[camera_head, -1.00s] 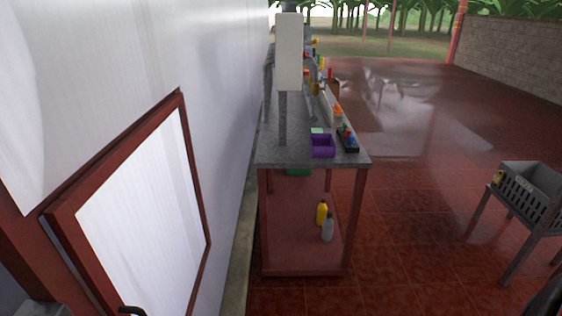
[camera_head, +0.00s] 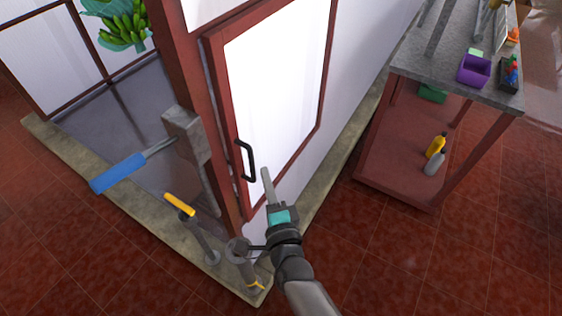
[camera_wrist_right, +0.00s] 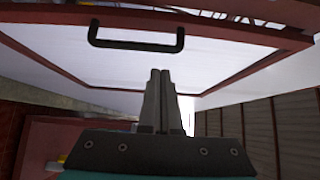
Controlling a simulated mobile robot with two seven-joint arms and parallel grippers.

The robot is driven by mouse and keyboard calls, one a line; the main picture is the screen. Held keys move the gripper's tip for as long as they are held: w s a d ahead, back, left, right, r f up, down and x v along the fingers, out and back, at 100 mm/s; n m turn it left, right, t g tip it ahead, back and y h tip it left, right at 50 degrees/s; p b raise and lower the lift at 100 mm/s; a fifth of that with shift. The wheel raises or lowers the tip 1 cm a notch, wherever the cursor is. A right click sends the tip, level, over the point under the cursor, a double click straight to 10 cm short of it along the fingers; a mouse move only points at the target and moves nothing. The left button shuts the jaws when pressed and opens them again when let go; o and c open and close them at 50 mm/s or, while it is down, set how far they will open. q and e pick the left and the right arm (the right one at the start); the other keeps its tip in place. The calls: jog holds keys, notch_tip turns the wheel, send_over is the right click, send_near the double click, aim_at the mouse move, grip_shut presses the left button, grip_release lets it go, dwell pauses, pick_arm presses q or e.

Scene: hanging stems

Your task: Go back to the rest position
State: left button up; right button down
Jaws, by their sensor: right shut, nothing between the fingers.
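My right gripper (camera_head: 267,182) is shut and empty in the head view, in front of the lower part of a white door with a red frame (camera_head: 275,85). The door's dark handle (camera_head: 246,160) is just left of the fingertips and looks apart from them. In the right wrist view my right gripper (camera_wrist_right: 162,75) points toward the door panel (camera_wrist_right: 215,65), its two fingers together. The handle (camera_wrist_right: 136,45) is beyond the fingertips there. My left gripper is not in view.
A grey-topped table (camera_head: 455,85) with a purple box (camera_head: 474,70) stands at right, bottles (camera_head: 436,148) on its lower shelf. A blue-handled lever (camera_head: 118,173) and a yellow-handled one (camera_head: 180,205) stick out near the post at left. A green banana bunch (camera_head: 125,25) hangs behind. Red floor is open in front.

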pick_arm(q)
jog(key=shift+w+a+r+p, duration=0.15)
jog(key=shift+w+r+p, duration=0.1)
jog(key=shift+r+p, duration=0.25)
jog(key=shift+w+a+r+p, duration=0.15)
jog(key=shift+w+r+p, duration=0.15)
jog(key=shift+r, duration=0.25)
pick_arm(e)
jog(key=a+v, duration=0.2)
jog(key=v, duration=0.7)
jog(key=shift+s, duration=0.25)
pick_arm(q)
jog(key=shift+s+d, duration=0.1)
pick_arm(e)
jog(key=shift+f, duration=0.15)
